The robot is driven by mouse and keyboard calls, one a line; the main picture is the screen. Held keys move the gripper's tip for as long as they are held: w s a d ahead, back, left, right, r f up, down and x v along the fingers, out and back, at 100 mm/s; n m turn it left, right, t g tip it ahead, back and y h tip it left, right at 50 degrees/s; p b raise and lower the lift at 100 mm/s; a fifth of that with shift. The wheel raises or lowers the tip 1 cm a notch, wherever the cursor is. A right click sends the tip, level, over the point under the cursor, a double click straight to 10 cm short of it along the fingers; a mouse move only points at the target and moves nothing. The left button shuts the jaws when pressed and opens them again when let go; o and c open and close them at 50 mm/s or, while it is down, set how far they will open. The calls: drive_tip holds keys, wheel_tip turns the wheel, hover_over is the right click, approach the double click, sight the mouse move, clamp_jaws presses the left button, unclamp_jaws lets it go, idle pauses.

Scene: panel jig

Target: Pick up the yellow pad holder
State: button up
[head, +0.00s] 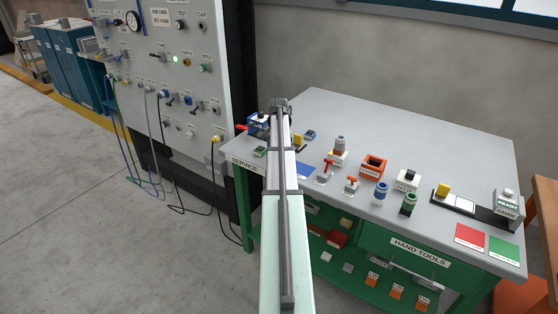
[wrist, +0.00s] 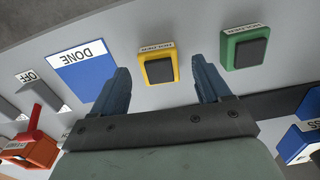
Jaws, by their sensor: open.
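The yellow pad holder (wrist: 158,68) is a small square yellow frame with a dark pad and a white label along one edge. It lies on the grey bench top. In the wrist view it appears between the two blue-grey fingers of my gripper (wrist: 160,68), with a visible gap on each side. My gripper is open and empty; I cannot tell how far above the holder the tips are. In the head view my gripper (head: 280,104) is over the left part of the bench, and my arm covers the area where the holder seems to lie.
A similar green holder (wrist: 246,48) sits right of the yellow one in the wrist view. A blue DONE plate (wrist: 83,66) lies to the left. A red toggle switch (wrist: 36,128) and a blue block (wrist: 298,143) are near the lower corners. A control panel (head: 175,70) stands left of the bench.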

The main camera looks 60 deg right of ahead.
drive_tip(key=shift+f, duration=0.85)
drive_tip(key=shift+c, duration=0.4)
drive_tip(key=c, duration=1.1)
drive_tip(key=shift+c, duration=0.2)
